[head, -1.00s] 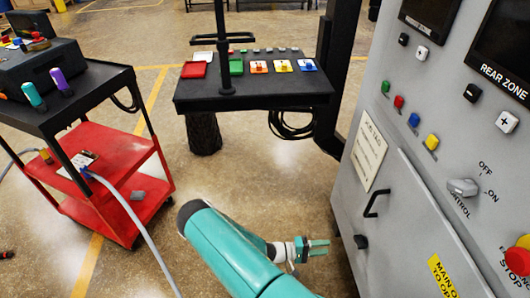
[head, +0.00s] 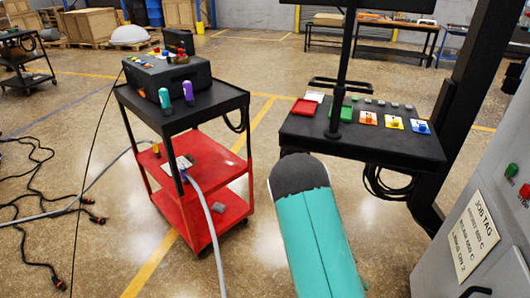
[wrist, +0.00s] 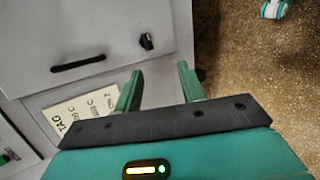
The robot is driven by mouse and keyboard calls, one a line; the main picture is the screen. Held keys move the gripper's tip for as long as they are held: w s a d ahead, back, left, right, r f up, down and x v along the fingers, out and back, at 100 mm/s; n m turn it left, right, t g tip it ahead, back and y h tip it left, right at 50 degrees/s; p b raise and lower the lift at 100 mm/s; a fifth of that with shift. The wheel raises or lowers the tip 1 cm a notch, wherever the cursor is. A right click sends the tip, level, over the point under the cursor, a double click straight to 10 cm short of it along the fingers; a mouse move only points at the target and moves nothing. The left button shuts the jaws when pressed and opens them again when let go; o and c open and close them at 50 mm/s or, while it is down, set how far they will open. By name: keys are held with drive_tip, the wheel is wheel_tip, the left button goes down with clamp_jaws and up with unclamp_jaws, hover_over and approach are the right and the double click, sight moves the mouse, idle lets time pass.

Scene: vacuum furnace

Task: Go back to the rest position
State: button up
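My gripper (wrist: 158,90) shows in the wrist view with its two green fingers apart and nothing between them. It points toward the front of a grey cabinet (wrist: 100,40) with a black handle (wrist: 78,63) and a black knob (wrist: 146,41). I cannot tell how far the fingers are from the cabinet. In the head view my teal arm rises at the lower middle, in front of the black console. My gripper is out of sight there.
A red and black cart (head: 186,121) stands left of my arm, with a grey hose hanging down. A black console shelf (head: 300,128) holds coloured trays. The grey cabinet with a job tag (head: 471,238) is close at right. Cables (head: 50,185) lie on the left floor.

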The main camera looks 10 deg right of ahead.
drive_tip(key=w+a+r+n+t+y, duration=0.1)
drive_tip(key=a+r+t+y, duration=0.3)
drive_tip(key=r, duration=0.7)
drive_tip(key=a+r+n+t+y, duration=0.1)
drive_tip(key=a+r+t+y, duration=0.1)
drive_tip(key=a+r, duration=0.65)
drive_tip(key=s+a+r+n+t+y, duration=0.1)
drive_tip(key=s+a+r+n+t, duration=0.1)
drive_tip(key=r, duration=0.6)
drive_tip(key=s+a+r+n+t+y, duration=0.1)
drive_tip(key=s+a+r+t, duration=0.3)
drive_tip(key=s+r, duration=0.3)
wheel_tip(320, 180, up, 2)
drive_tip(key=shift+r+n+t, duration=0.2)
drive_tip(key=shift+n+t, duration=0.2)
drive_tip(key=shift+t, duration=0.1)
drive_tip(key=shift+s+d, duration=0.1)
drive_tip(key=shift+s, duration=0.05)
